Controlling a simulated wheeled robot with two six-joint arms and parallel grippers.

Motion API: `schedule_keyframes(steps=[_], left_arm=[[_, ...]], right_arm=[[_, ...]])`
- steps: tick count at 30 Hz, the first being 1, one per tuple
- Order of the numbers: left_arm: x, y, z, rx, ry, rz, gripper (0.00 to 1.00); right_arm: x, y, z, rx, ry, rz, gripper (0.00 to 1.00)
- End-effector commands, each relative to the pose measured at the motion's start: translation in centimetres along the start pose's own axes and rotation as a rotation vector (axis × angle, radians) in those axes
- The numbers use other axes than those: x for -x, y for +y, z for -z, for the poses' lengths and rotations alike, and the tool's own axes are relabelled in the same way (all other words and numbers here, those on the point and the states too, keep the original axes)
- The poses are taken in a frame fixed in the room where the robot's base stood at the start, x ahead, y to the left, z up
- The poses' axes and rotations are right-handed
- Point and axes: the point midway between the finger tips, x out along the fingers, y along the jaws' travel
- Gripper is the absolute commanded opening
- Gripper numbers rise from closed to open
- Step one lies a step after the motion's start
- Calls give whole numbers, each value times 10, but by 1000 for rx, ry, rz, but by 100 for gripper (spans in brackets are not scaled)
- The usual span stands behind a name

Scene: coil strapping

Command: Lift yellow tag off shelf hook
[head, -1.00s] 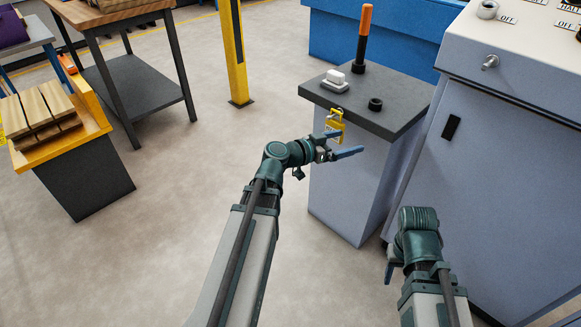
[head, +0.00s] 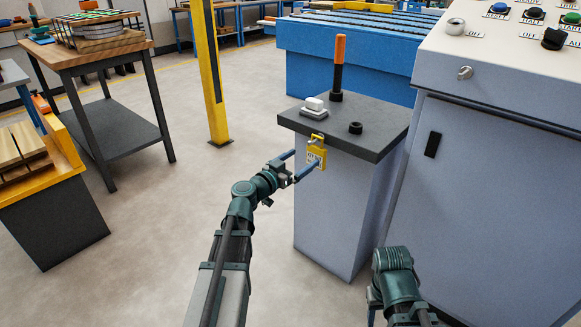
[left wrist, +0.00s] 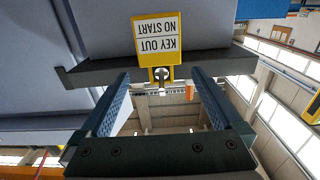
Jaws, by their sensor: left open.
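The yellow tag (head: 316,153) hangs from a hook at the front edge of the dark top of a grey pedestal (head: 325,215). In the left wrist view the tag (left wrist: 158,38) reads "KEY OUT NO START" upside down, with its metal hook ring below. My left gripper (head: 302,163) is open at the tag, one finger passing close to its face. In the left wrist view its two blue fingers (left wrist: 160,76) stand apart on either side of the ring. I cannot tell whether they touch the tag. My right gripper (head: 372,298) is mostly hidden behind its own wrist, low in the head view.
On the pedestal top are a white block (head: 314,107), a black ring (head: 355,128) and a post with an orange tip (head: 339,65). A grey control cabinet (head: 490,180) stands close on the right. A yellow column (head: 207,75) stands behind left.

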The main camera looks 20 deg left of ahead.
Motion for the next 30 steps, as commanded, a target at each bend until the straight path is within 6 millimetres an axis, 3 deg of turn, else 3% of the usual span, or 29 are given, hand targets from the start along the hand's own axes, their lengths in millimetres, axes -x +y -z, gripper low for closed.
schedule_keyframes(steps=[3,12,18,28,30], left_arm=[[-27,-1,0,0,0,-3,100],[-70,-1,0,0,0,0,100],[-82,0,0,0,0,-1,100],[-84,0,0,0,0,0,100],[-84,0,0,0,0,0,91]], right_arm=[[0,0,0,0,0,0,50],[0,0,0,0,0,0,50],[0,0,0,0,0,0,50],[0,0,0,0,0,0,50],[0,0,0,0,0,0,50]])
